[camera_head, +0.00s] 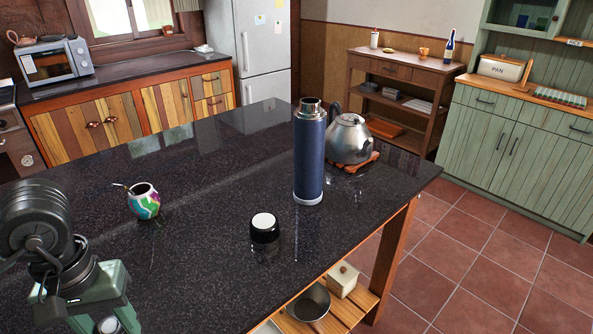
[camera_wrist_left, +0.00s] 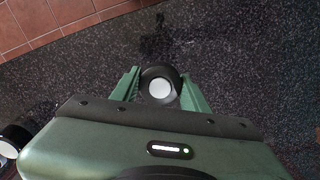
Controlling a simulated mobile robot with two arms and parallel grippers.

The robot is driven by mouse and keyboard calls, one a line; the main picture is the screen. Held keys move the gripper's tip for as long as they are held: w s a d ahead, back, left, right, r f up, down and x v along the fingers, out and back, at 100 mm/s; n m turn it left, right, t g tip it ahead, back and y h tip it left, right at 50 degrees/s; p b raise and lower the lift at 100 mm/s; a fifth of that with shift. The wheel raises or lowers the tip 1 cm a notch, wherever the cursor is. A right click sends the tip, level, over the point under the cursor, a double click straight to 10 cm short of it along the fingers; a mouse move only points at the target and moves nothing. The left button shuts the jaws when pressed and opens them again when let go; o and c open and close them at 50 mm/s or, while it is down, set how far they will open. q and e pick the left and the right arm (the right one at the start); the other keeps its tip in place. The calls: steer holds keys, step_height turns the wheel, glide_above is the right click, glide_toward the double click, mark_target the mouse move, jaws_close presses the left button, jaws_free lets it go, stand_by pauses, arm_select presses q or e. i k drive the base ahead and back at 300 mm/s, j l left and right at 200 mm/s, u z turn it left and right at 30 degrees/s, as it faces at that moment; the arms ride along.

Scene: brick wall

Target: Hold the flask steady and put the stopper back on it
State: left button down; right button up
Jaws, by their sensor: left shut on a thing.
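The blue flask (camera_head: 309,160) stands upright on the dark stone worktop, its steel neck bare on top. My left gripper (camera_head: 108,324) is at the lower left of the head view, well left of the flask and apart from it. In the left wrist view its green fingers (camera_wrist_left: 162,92) are closed around a round black stopper (camera_wrist_left: 160,88) with a white top. The stopper's underside is hidden. A black cap with a white top (camera_head: 265,229) stands on the worktop in front of the flask. My right gripper is not in view.
A steel kettle (camera_head: 349,138) sits on a wooden trivet (camera_head: 366,160) close behind the flask. A colourful mate gourd (camera_head: 144,203) with a metal straw stands left of the cap. The worktop (camera_head: 205,225) between gourd and cap is clear. Its right edge lies beyond the flask.

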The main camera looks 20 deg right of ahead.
mark_target(309, 119)
steer(key=l+u, duration=0.15)
steer(key=l, duration=0.55)
steer(key=k+l+u, duration=0.1)
steer(key=l, duration=0.55)
